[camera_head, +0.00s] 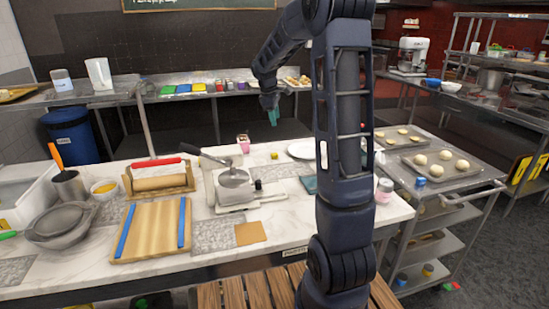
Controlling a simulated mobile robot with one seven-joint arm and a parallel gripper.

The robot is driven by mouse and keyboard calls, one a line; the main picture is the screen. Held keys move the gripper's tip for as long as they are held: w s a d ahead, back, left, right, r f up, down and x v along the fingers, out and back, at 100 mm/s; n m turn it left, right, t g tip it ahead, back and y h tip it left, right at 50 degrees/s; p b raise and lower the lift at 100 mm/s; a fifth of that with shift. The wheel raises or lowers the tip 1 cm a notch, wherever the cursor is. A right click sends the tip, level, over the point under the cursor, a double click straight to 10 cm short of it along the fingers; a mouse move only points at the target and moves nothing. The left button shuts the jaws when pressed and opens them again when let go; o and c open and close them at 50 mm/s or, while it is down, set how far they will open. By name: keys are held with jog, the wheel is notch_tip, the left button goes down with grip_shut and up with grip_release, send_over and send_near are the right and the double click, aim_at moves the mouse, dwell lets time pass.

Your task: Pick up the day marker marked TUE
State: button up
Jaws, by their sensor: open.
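No lettering that reads TUE can be made out, so I cannot tell which thing is the day marker. Small coloured pieces are in view: a yellow one (274,155) on the marble counter, and a blue one (420,182) on the steel cart at the right. A blue piece (401,279) and a yellow piece (427,270) are on the cart's bottom shelf. My gripper (272,117) points down, open, with teal fingers, above the back of the counter and apart from these pieces. Nothing shows between its fingers.
The marble counter (285,222) holds a press (233,180), a wooden board (152,230), a rolling pin (160,182), bowls and a white plate (302,149). Dough trays (441,183) sit on the cart. My arm hides part of the counter's right side.

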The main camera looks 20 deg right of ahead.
jog(key=w+f+n+g, duration=0.1)
jog(key=w+f+n, duration=0.4)
jog(key=w+f, duration=0.95)
send_over(274, 156)
jog(key=w+a, duration=0.2)
jog(key=shift+h, duration=0.4)
jog(key=x, duration=0.2)
jog(key=a+x, duration=0.1)
jog(key=x, duration=0.2)
jog(key=shift+s+f, duration=0.1)
jog(key=shift+s, duration=0.1)
jog(key=shift+s+x, duration=0.1)
jog(key=shift+x, duration=1.3)
jog(key=shift+s+x, duration=0.15)
jog(key=shift+x, duration=1.25)
jog(key=shift+c, duration=0.4)
jog(key=c, duration=1)
